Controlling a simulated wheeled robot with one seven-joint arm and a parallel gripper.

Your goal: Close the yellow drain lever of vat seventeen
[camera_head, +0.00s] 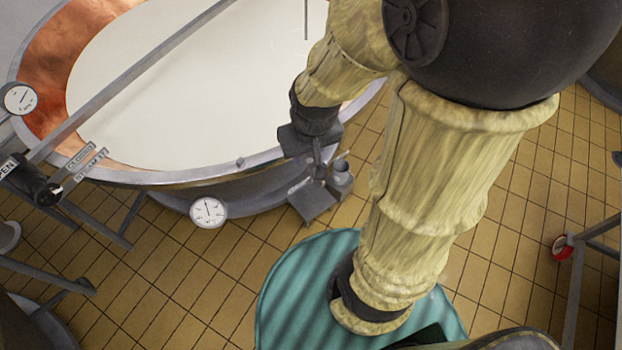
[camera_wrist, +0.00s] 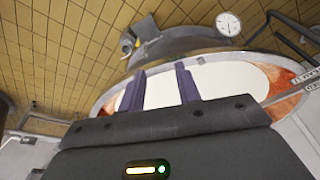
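The vat (camera_head: 268,180) is a large copper vessel with a grey rim and white liquid inside. A plate on its rim reads STEAM 17 (camera_head: 87,172). A grey outlet fitting (camera_head: 341,178) sits low on its near side; the wrist view also shows this fitting (camera_wrist: 128,42).
A black handle (camera_head: 38,188) with OPEN and CLOSED plates is at the left rim. A round gauge (camera_head: 208,211) hangs on the vat's front and another gauge (camera_head: 19,99) is at left. A metal stand with a red end (camera_head: 562,247) is at right. Tiled floor lies between.

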